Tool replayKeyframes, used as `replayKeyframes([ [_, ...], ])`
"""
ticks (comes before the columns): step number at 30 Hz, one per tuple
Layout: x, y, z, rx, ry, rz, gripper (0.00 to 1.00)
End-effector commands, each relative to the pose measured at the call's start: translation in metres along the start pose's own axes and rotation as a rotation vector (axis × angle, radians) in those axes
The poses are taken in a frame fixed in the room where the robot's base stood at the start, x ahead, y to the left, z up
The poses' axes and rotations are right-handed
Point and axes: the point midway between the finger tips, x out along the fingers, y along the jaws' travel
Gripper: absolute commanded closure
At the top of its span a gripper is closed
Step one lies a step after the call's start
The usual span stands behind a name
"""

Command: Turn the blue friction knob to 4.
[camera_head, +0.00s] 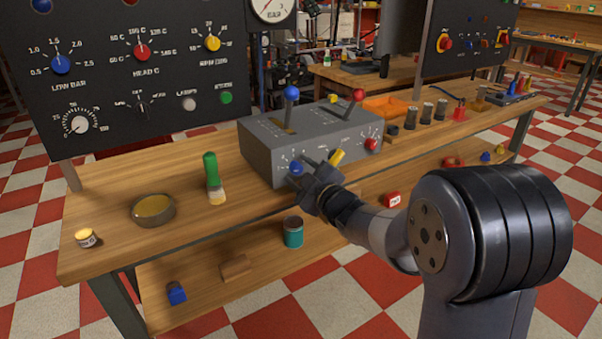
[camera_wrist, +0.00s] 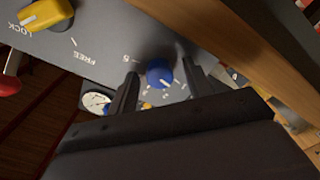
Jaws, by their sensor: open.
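The blue friction knob (camera_head: 296,168) is on the front face of a grey control box (camera_head: 256,157), at its left end. It shows closer in the wrist view (camera_wrist: 159,73), with a white pointer mark toward the lower right and a ring of small marks around it. A figure 5 is printed to its left there; the other figures are too small to read surely. My gripper (camera_head: 311,178) is at the box's front, beside the knob. In the wrist view its two dark fingers stand open on either side of the knob, with a gap visible at the left.
A yellow lock/free knob (camera_head: 337,157) and a red knob (camera_head: 371,144) share the front face. Blue (camera_head: 291,93) and red (camera_head: 358,95) levers rise from the top.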

Motion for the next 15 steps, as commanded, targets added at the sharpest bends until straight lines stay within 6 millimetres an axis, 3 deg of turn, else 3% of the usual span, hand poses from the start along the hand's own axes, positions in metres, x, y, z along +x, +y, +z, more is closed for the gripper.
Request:
replayKeyframes([
  [3,-0.0002,0.0001,0.0000,0.000,0.000,0.000,0.51],
  [15,-0.0004,0.0002,0.0000,0.000,0.000,0.000,0.84],
])
